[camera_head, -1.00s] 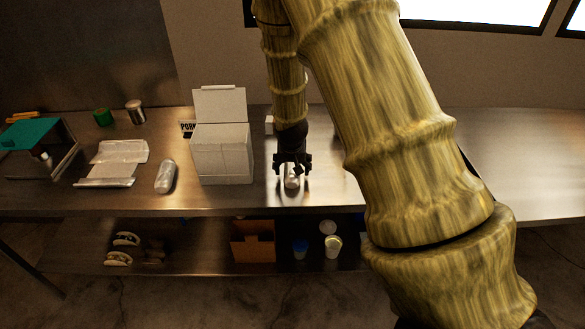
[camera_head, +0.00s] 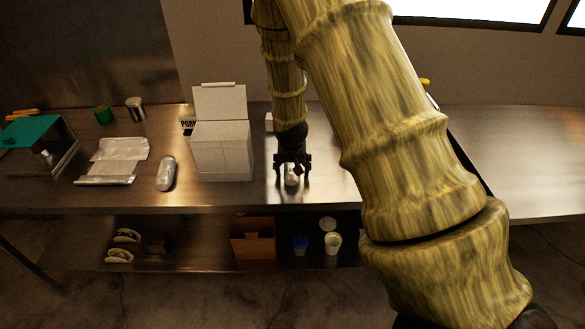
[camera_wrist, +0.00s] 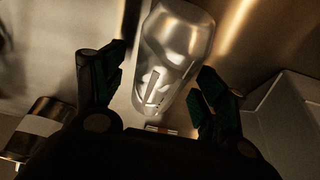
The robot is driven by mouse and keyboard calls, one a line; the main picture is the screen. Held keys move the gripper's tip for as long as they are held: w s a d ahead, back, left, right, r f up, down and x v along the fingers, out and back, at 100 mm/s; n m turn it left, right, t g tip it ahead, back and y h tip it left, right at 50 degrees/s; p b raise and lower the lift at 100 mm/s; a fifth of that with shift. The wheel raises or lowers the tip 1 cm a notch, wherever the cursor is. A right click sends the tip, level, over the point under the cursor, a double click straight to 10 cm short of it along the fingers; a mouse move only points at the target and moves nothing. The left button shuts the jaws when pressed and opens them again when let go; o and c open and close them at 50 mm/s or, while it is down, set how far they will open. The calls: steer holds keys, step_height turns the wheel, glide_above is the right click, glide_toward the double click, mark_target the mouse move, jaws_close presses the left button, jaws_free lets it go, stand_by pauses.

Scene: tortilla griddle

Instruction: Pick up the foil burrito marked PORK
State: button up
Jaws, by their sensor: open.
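A foil burrito (camera_wrist: 178,45) lies on the steel counter between the spread fingers of my gripper (camera_wrist: 160,68). It is silver with dark lettering on its near end, too dim and slanted to read fully. In the head view its end (camera_head: 292,178) shows just below my gripper (camera_head: 292,165), which points down and is open. I cannot tell whether either finger touches the foil. Another foil burrito (camera_head: 166,173) lies left of the white box, with no readable mark.
An open white box (camera_head: 222,160) stands just left of my gripper, and shows at right in the wrist view (camera_wrist: 285,120). A metal can (camera_wrist: 38,130) is on the other side. A foil sheet (camera_head: 118,160) lies at left. The counter's front edge is close.

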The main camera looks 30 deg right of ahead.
steer(key=shift+f, duration=0.1)
steer(key=c, duration=1.2)
steer(key=shift+c, duration=0.2)
